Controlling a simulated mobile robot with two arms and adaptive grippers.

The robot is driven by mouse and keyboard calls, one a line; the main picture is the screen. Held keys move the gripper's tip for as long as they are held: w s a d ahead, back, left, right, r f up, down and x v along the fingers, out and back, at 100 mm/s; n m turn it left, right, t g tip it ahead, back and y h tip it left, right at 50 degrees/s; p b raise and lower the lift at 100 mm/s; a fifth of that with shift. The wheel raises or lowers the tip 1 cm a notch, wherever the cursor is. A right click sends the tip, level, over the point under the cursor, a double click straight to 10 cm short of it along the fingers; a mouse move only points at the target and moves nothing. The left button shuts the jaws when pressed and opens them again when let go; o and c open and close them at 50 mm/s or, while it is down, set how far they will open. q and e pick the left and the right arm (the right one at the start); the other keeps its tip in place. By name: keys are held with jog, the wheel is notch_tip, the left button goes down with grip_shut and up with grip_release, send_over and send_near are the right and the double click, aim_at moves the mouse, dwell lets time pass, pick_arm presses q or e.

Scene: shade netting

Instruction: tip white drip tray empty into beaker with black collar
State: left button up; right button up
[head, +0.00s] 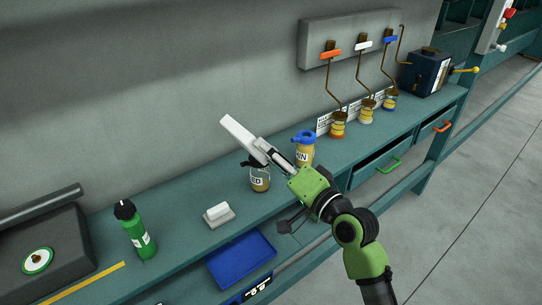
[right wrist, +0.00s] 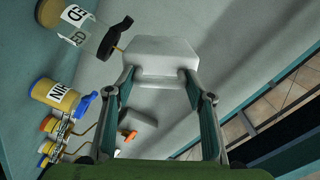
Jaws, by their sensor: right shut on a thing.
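My right gripper (head: 273,157) is shut on the white drip tray (head: 240,137), which it holds raised above the bench and steeply tilted. In the right wrist view the tray (right wrist: 160,54) sits between the two fingertips (right wrist: 160,80). The beaker with the black collar (head: 260,182) stands upright on the bench, just below the tray's lower end. Tan content shows in it, and its collar is partly hidden by the gripper. The beaker (right wrist: 85,33) also shows at upper left in the right wrist view. I cannot see into the tray. My left gripper is not in view.
A jar with a blue collar (head: 304,153) stands close right of the beaker. A small white block (head: 217,212), a green bottle (head: 134,229) and a blue bin (head: 241,262) are to the left. Several collared jars (head: 338,126) stand under hooked tubes at the back right.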

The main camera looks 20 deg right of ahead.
jog(key=shift+d+r+m, duration=0.2)
jog(key=shift+d+m, duration=0.05)
jog(key=shift+m, duration=0.35)
jog(key=shift+w+d+r+m+p, duration=0.15)
jog(key=shift+d+m+p, duration=0.1)
jog(key=shift+m+p, duration=0.4)
jog(key=shift+w+d+r+m+p, duration=0.1)
jog(key=shift+d+m+p, duration=0.1)
jog(key=shift+m+p, duration=0.45)
dwell(2.3)
jog(key=shift+w+d+r+m+p, duration=0.1)
jog(key=shift+d+m+p, duration=0.25)
jog(key=shift+m+p, duration=0.35)
jog(key=shift+w+d+m+p, duration=0.1)
jog(key=shift+d+m+p, duration=0.2)
jog(key=shift+m+p, duration=0.4)
dwell(2.4)
